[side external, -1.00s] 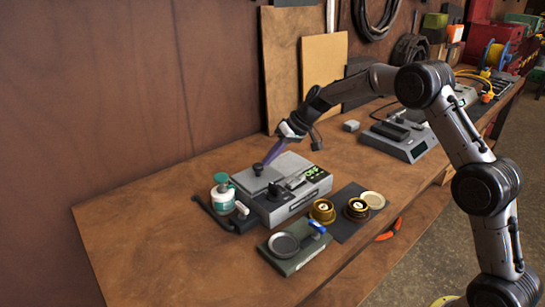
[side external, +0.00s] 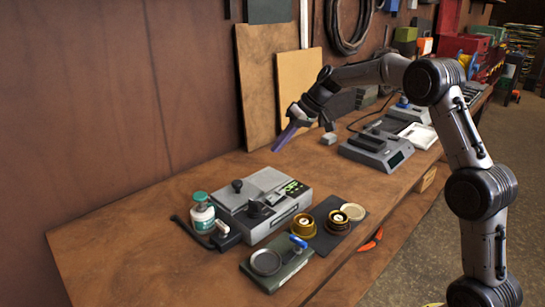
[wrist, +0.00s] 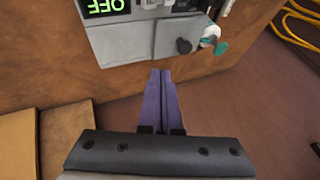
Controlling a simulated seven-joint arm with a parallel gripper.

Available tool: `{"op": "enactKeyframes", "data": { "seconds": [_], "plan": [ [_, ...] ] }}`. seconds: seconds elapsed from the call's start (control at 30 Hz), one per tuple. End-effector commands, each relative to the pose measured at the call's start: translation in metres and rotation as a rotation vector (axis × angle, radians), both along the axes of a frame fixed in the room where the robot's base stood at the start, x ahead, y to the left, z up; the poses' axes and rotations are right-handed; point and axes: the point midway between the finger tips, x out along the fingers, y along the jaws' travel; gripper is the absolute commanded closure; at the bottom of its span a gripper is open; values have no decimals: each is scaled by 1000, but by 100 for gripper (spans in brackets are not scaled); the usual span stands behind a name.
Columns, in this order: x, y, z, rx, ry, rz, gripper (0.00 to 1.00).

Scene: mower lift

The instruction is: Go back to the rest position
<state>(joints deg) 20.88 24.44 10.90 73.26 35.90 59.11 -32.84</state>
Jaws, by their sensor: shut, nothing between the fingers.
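My gripper (side external: 277,147) has purple fingers. It is shut and empty, pointing down and left in the air above the bench, up and to the right of the grey device box (side external: 263,222). In the wrist view the fingers (wrist: 161,74) lie together with nothing between them. The box has a black knob (side external: 237,186) on its top and a green-lit display (side external: 294,187). In the wrist view the display (wrist: 106,8) reads OFF upside down.
A second grey device (side external: 375,152) stands farther back. Boards (side external: 300,92) lean on the wall. The bench's front left is bare.

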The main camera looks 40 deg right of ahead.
Motion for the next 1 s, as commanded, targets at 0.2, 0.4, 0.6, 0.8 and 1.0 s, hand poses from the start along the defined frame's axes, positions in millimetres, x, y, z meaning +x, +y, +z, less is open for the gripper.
{"op": "enactKeyframes", "data": {
  "seconds": [0.2, 0.4, 0.6, 0.8, 1.0],
  "plan": [
    [-8, 28, 53, -30, -83, 47, 100],
    [-73, 80, 119, -109, -162, 129, 100],
    [-162, 114, 143, -194, -184, 160, 100],
    [-256, 127, 131, -277, -186, 155, 100],
    [-342, 118, 83, -360, -160, 108, 100]
  ]
}}
